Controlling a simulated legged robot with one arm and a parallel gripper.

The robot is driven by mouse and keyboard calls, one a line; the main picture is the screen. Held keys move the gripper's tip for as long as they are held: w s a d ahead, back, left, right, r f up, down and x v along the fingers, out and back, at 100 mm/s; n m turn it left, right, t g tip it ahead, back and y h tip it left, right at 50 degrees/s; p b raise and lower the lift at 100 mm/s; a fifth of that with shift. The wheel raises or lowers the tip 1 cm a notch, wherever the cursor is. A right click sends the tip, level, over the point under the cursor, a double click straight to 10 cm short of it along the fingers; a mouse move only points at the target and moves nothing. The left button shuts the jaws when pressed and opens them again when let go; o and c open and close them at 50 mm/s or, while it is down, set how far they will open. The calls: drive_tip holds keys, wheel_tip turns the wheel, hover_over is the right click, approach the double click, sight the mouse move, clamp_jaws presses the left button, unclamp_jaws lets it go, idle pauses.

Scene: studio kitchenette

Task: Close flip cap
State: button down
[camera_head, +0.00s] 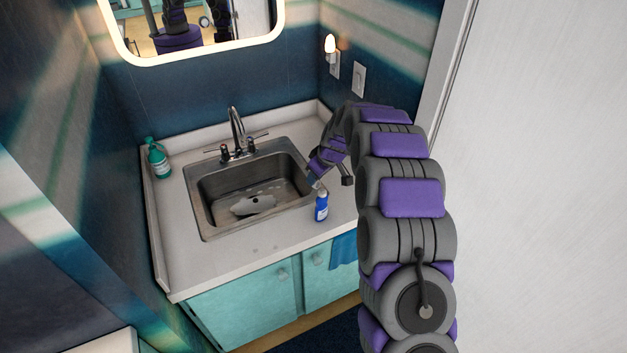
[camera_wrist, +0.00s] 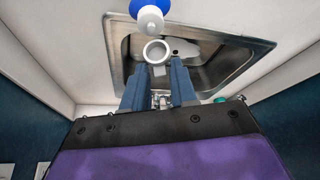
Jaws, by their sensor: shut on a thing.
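A small blue bottle (camera_head: 321,208) with a white top stands upright on the counter, at the sink's front right corner. In the wrist view the bottle (camera_wrist: 136,8) is at the top edge, with its white spout (camera_wrist: 150,20) towards me. The flip cap, a round white ring-shaped lid (camera_wrist: 155,41), shows just below the spout, swung open. My gripper (camera_wrist: 157,70) has its two blue-grey fingers on either side of the lid's lower part and is shut on it. In the head view my gripper (camera_head: 313,181) is just above and left of the bottle; its fingertips are too small to read there.
The steel sink (camera_head: 205,222) with its faucet (camera_head: 237,130) lies left of the bottle. A green bottle (camera_head: 158,162) stands at the counter's back left corner. A blue towel (camera_head: 344,248) hangs at the cabinet front. The counter front (camera_head: 240,252) is clear.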

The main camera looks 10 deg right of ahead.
drive_tip(key=shift+s+d+f+t+y+b, duration=0.15)
drive_tip(key=shift+s+f+t+y+b, duration=0.25)
drive_tip(key=shift+b, duration=0.5)
drive_tip(key=shift+s+t+y+b, duration=0.1)
drive_tip(key=shift+t+y+b, duration=0.2)
drive_tip(key=shift+b, duration=0.15)
drive_tip(key=shift+s+d+r+t+y+b, duration=0.15)
drive_tip(key=shift+d+t+y+b, duration=0.2)
drive_tip(key=shift+b, duration=0.3)
drive_tip(key=shift+s+d+t+y+b, duration=0.15)
drive_tip(key=shift+s+t+y+b, duration=0.35)
drive_tip(key=shift+t, duration=0.25)
drive_tip(key=shift+s+d+t+y, duration=0.2)
drive_tip(key=shift+d+t+y, duration=0.1)
drive_tip(key=shift+t+y, duration=0.4)
drive_tip(key=shift+s+d+f+t+y, duration=0.35)
drive_tip(key=shift+f+t+y, duration=0.3)
drive_tip(key=shift+t+y, duration=0.6)
drive_tip(key=shift+s+d+f+t+y, duration=0.35)
drive_tip(key=shift+f+t+y, duration=0.45)
drive_tip(key=shift+t, duration=0.6)
drive_tip(key=shift+s+d+f+t+y, duration=0.3)
drive_tip(key=shift+f+t+y, duration=0.2)
drive_tip(key=shift+t+y, duration=0.8)
drive_tip(key=shift+d+t, duration=0.1)
drive_tip(key=shift+t, duration=0.25)
